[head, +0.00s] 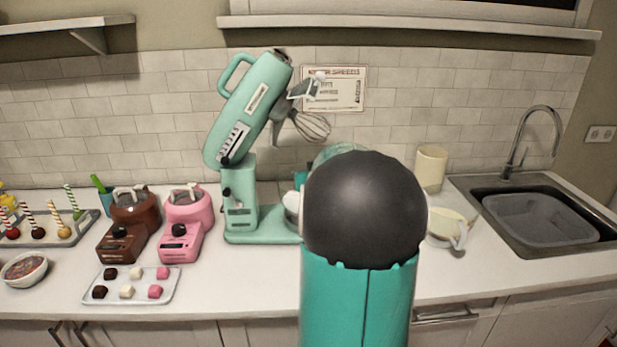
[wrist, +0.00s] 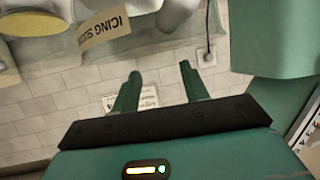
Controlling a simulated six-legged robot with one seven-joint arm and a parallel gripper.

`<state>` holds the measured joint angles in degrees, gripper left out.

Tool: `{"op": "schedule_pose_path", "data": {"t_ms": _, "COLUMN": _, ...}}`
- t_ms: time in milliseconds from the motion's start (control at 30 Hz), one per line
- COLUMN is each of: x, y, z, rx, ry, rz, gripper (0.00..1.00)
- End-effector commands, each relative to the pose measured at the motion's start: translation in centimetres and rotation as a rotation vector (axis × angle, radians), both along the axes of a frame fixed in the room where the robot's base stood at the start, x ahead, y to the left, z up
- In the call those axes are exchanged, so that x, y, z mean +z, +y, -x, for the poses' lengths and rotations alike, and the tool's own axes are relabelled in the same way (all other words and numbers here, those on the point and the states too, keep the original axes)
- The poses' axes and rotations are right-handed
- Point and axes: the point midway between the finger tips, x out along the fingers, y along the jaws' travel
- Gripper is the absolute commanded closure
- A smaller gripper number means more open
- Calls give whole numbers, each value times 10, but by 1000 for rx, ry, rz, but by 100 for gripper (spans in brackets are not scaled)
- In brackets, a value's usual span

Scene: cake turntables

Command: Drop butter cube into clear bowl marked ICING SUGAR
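The paper label reading ICING SUGAR (wrist: 103,26) hangs at the top of the wrist view on a see-through bowl (wrist: 50,50), of which only part shows. In the head view, a pale see-through rim (head: 338,152) peeks out behind my arm. My gripper (wrist: 160,70) has its two green fingers spread, with only tiled wall visible between them. It is beside the bowl in the wrist picture; the distance is unclear. My arm hides the gripper in the head view. I cannot pick out a butter cube for certain in either view.
A mint stand mixer (head: 240,190) with its head raised stands left of my arm. Brown (head: 128,225) and pink (head: 186,222) small machines stand farther left, behind a tray of small pieces (head: 170,297). A cream jug (head: 447,226), a canister (head: 430,168) and a sink (head: 540,220) are right.

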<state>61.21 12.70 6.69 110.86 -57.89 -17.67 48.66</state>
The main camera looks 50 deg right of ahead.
Motion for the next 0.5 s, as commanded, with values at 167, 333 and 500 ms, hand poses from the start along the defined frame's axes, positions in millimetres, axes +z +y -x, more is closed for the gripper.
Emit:
{"op": "schedule_pose_path", "data": {"t_ms": 167, "x": 0, "y": 0, "z": 1, "rx": 0, "ry": 0, "rz": 0, "gripper": 55}}
{"op": "schedule_pose_path", "data": {"t_ms": 333, "x": 7, "y": 7, "z": 10, "rx": 0, "ry": 0, "rz": 3, "gripper": 55}}
{"op": "schedule_pose_path", "data": {"t_ms": 500, "x": 18, "y": 23, "z": 31, "rx": -1, "ry": 0, "rz": 5, "gripper": 55}}
